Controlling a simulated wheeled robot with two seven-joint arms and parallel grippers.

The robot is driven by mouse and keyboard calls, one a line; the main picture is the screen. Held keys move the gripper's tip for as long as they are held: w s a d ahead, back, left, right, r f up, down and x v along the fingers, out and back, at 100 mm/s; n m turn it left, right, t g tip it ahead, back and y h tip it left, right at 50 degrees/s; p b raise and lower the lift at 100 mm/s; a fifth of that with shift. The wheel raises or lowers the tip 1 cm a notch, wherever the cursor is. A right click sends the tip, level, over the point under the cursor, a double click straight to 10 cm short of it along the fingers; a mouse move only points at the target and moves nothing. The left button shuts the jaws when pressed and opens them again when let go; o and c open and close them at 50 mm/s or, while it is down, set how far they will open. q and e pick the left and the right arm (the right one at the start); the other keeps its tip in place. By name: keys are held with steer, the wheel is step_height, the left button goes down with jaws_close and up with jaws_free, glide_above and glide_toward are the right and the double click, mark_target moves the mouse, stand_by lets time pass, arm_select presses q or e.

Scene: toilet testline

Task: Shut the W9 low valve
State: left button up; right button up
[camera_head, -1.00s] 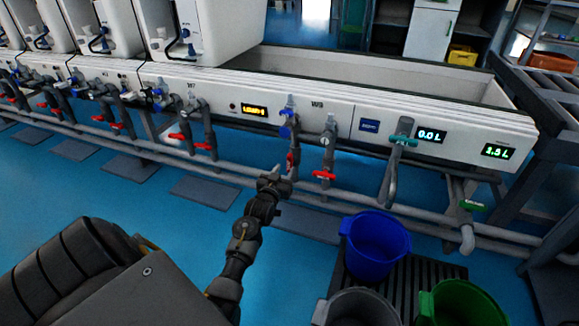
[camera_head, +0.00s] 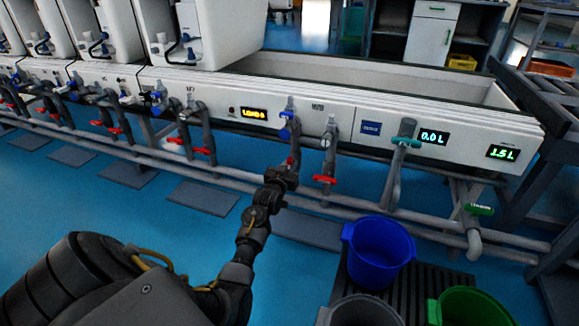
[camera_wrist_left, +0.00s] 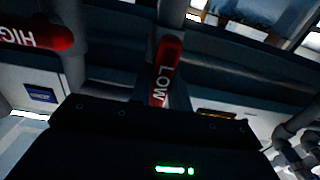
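The W9 low valve's red handle (camera_head: 291,160) shows small in the head view, on the left pipe under the W9 panel, partly hidden behind my left gripper (camera_head: 284,176). In the left wrist view the red handle marked LOW (camera_wrist_left: 164,72) stands nearly upright, just beyond the dark gripper body. The red handle marked HIGH (camera_wrist_left: 38,38) lies sideways at the left there, and in the head view it shows as a level red handle (camera_head: 325,179) on the right pipe. My left gripper's fingers cannot be made out. My right gripper is not in view.
A grey pipe (camera_head: 225,178) runs along below the valves. A blue bucket (camera_head: 378,252), a green bucket (camera_head: 468,306) and a grey bucket (camera_head: 360,312) stand at the lower right. The W9 panel (camera_head: 340,112) is above. Blue floor lies open at the left.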

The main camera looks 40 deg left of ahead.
arm_select(q)
jaws_close()
